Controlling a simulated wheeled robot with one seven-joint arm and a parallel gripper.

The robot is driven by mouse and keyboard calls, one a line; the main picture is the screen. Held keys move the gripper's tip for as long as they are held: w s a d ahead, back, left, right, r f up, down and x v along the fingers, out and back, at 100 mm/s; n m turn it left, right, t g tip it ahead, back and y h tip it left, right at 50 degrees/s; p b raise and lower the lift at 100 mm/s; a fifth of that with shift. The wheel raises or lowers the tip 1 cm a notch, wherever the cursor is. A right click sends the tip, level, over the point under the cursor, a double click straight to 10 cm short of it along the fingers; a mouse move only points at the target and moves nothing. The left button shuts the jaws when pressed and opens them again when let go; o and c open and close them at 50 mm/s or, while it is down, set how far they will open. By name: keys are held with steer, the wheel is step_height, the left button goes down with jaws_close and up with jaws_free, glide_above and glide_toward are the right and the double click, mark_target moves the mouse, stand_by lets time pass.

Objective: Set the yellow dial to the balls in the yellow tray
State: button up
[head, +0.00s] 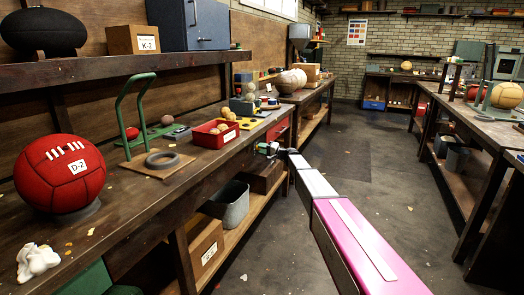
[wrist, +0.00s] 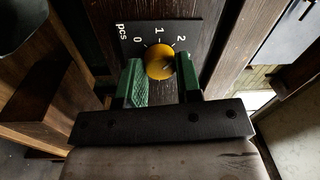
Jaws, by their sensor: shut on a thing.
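The yellow dial (wrist: 159,62) is a round knob on a dark plate (wrist: 188,38) marked "pcs" with 0, 1 and 2. In the wrist view, the green fingers of my gripper (wrist: 160,80) stand on either side of the dial and are shut on it. A dark mark shows on the dial's right side; I cannot tell surely which number it points to. In the head view, my gripper (head: 268,149) is at the front edge of the left bench; the dial is hidden or too small there. Yellow pieces (head: 248,123) lie on the bench above; I cannot make out a yellow tray's balls.
A red tray (head: 206,139) with balls stands on the left bench (head: 130,205). A grey bin (head: 234,203) sits on the shelf below. The aisle floor (head: 345,150) is clear.

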stand_by(0.3)
steer(key=o, duration=0.9)
steer(key=shift+d, duration=0.1)
steer(key=v, duration=1)
steer(key=shift+s+d, duration=0.2)
steer(key=shift+d, duration=0.1)
